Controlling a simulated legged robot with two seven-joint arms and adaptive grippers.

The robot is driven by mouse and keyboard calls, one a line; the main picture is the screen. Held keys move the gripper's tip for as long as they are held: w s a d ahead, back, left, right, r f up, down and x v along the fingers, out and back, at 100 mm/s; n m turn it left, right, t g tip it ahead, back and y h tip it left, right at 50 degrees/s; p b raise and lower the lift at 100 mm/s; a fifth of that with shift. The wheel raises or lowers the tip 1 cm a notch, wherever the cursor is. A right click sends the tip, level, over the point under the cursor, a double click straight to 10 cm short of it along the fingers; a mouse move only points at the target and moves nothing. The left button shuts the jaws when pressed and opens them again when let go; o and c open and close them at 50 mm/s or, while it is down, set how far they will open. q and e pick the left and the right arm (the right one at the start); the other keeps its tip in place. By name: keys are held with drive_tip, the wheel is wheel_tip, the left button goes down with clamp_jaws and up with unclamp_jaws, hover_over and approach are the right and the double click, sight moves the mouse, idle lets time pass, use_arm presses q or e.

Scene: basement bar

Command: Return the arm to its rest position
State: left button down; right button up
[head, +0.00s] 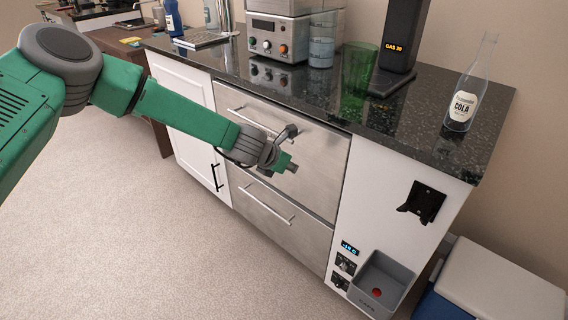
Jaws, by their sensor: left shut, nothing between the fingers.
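My left arm, green with grey joints, comes in from the left and reaches across the front of the bar cabinet. My left gripper (290,165) is at its end, in front of the upper steel drawer (318,165). It is shut with nothing in it. I cannot tell whether it touches the drawer front or handle. Both steel drawers look closed. My right gripper is not in view.
The dark counter (420,110) holds a cola bottle (467,85), a green glass (357,68), a black dispenser (402,40) and a steel machine (280,30). A grey bin (385,280) and a cooler (500,285) are lower right. Carpet (150,240) at left is clear.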

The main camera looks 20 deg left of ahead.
use_arm(q)
drive_tip(key=s+d+f+m+g, duration=0.1)
drive_tip(key=s+f+m, duration=0.35)
drive_tip(key=s, duration=0.35)
drive_tip(key=s+d+f+m+g+y, duration=0.1)
drive_tip(key=s+f+m+g, duration=0.15)
drive_tip(key=s+m, duration=0.35)
drive_tip(key=s+d+f+m, duration=0.1)
drive_tip(key=s+f+m, duration=0.3)
drive_tip(key=s, duration=0.5)
drive_tip(key=s+a+f+m+g+y, duration=0.1)
drive_tip(key=s+a+m+g, duration=0.1)
drive_tip(key=s+a+m, duration=0.3)
drive_tip(key=s+a+f+m+g+y, duration=0.1)
drive_tip(key=s+a+m, duration=0.4)
drive_tip(key=s+m, duration=0.7)
drive_tip(key=s+g, duration=0.1)
drive_tip(key=s, duration=0.5)
drive_tip(key=shift+a+f+y, duration=0.2)
drive_tip(key=shift+f+y, duration=0.05)
drive_tip(key=shift+y, duration=0.05)
drive_tip(key=shift+m, duration=0.25)
